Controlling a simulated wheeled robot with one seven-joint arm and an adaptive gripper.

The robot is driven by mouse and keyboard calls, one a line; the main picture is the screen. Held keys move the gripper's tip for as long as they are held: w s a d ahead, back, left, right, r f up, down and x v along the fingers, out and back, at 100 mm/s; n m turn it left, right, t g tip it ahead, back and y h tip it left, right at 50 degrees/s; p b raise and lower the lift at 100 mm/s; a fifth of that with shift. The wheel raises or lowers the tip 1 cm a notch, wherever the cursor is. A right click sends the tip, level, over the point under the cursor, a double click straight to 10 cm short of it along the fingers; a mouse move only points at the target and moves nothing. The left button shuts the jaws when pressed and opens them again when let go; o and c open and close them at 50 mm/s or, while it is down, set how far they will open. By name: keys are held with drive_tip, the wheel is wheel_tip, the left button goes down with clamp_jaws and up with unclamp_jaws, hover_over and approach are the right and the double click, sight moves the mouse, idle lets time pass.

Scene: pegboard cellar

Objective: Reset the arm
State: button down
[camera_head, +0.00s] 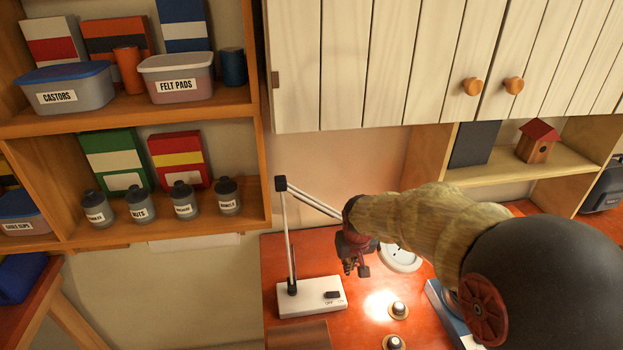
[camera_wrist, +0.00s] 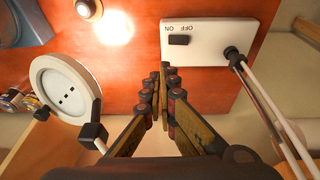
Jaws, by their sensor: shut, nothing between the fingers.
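My arm reaches from the right over the orange-red desk (camera_head: 285,256) in the head view. My gripper (camera_head: 355,268) hangs above the desk, between the lamp's stem and a round white piece. In the wrist view my gripper (camera_wrist: 164,72) has its fingertips together, with nothing between them. The desk lamp's white base (camera_head: 312,296) has a dark switch marked OFF and ON; it also shows in the wrist view (camera_wrist: 205,42). A bright patch of light lies on the desk. My arm hides part of the lamp's upper arm and head.
Small round knobs (camera_head: 398,310) sit on the desk. Shelves with tubs and jars (camera_head: 228,196) stand left. A white plank cabinet (camera_head: 400,60) hangs above. A birdhouse (camera_head: 537,145) is at right.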

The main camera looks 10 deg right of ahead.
drive_tip(key=s+a+r+t+b, duration=0.1)
drive_tip(key=s+r+b, duration=0.3)
drive_tip(key=s, duration=0.9)
drive_tip(key=s+r+t+b, duration=0.1)
drive_tip(key=s+r+b, duration=0.2)
drive_tip(key=s, duration=1)
drive_tip(key=shift+a+r+y+b, duration=0.3)
drive_tip(key=shift+a+r+b, duration=0.1)
drive_tip(key=shift+r, duration=0.65)
